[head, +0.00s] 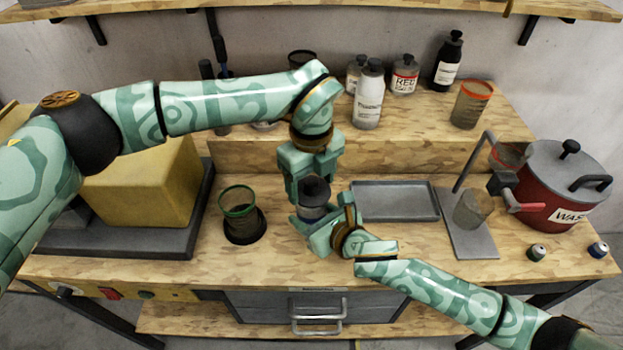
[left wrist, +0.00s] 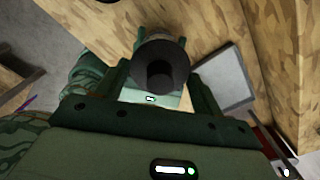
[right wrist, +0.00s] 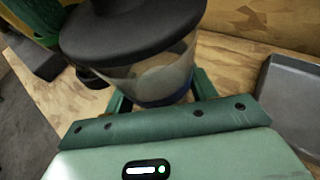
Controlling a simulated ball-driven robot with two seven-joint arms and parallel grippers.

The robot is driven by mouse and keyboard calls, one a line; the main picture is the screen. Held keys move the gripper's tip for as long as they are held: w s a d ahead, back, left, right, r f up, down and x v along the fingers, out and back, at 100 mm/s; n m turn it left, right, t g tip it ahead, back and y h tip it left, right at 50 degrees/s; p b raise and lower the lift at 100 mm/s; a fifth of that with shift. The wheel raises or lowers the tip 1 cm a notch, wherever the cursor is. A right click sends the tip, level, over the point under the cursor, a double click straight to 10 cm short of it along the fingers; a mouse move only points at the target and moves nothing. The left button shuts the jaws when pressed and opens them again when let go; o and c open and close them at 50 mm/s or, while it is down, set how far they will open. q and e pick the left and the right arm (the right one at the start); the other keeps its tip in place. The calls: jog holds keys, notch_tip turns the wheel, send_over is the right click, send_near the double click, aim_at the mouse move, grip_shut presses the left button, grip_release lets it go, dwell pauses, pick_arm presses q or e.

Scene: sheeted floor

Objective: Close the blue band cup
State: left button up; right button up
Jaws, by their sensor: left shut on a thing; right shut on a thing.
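The blue band cup (head: 313,213) is a clear cup above the front middle of the bench, with a blue band low on it in the right wrist view (right wrist: 168,99). A dark lid (head: 314,188) is at its mouth; the right wrist view shows the lid (right wrist: 130,38) over the rim, but I cannot tell if it is fully seated. My left gripper (head: 312,174) comes down from above, shut on the lid's dark knob (left wrist: 160,72). My right gripper (head: 325,223) is shut on the cup from the front right. My fingers partly hide the cup.
A green-banded cup (head: 238,201) stands in a dark holder to the left. A grey tray (head: 395,214) lies to the right, then a stand with a clear beaker (head: 472,209) and a red pot (head: 560,190). Bottles (head: 369,97) stand on the raised shelf behind.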

pick_arm(q)
jog(key=shift+f, duration=0.55)
jog(key=o, duration=1)
notch_tip(320, 180, up, 12)
pick_arm(e)
jog(key=o, duration=1.5)
pick_arm(q)
jog(key=shift+f, duration=0.1)
